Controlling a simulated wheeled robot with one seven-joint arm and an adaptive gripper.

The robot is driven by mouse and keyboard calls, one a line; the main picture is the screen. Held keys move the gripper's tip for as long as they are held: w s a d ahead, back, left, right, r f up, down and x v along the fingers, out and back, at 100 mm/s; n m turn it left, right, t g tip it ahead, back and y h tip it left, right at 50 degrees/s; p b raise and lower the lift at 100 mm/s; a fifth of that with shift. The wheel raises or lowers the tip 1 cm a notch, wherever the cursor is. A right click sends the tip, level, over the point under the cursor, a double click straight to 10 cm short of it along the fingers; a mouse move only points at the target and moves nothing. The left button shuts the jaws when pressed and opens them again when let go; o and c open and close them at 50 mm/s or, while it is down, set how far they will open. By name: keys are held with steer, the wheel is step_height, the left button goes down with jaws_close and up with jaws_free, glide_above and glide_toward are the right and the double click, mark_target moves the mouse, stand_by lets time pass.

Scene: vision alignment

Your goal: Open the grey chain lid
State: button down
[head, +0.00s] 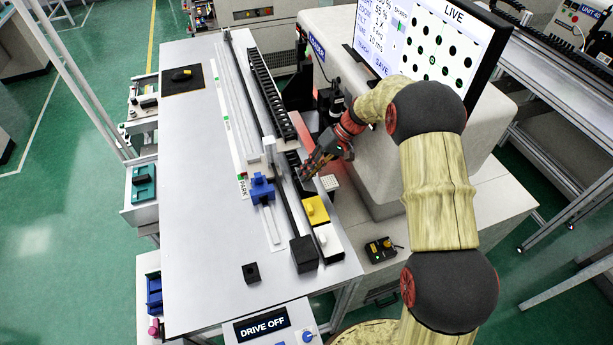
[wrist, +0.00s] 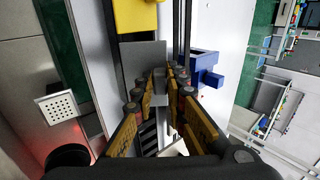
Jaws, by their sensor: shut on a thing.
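The grey chain lid (wrist: 142,62) shows in the wrist view as a flat grey plate over a dark channel, just ahead of my fingers. My gripper (wrist: 170,76) is shut on a narrow grey upright part that looks like the lid's handle. The fingers hide part of the lid and the handle's base. I cannot tell whether the lid is raised. In the head view my gripper (head: 305,174) reaches down to the rail from the right, between the blue block and the white machine. The black cable chain (head: 270,92) runs along the rail behind it.
A blue block (head: 262,188) stands left of my gripper. A yellow block (head: 315,209), a white block (head: 328,241) and a black block (head: 304,254) line the rail's near end. A dotted white plate (head: 330,183) is close on the right.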

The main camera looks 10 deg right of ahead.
stand_by(0.4)
steer(key=c, duration=1.8)
jaws_free()
steer(key=v, duration=0.7)
steer(key=shift+d, duration=0.25)
steer(key=shift+o, duration=0.6)
steer(key=shift+w+r, duration=0.1)
steer(key=shift+r, duration=0.05)
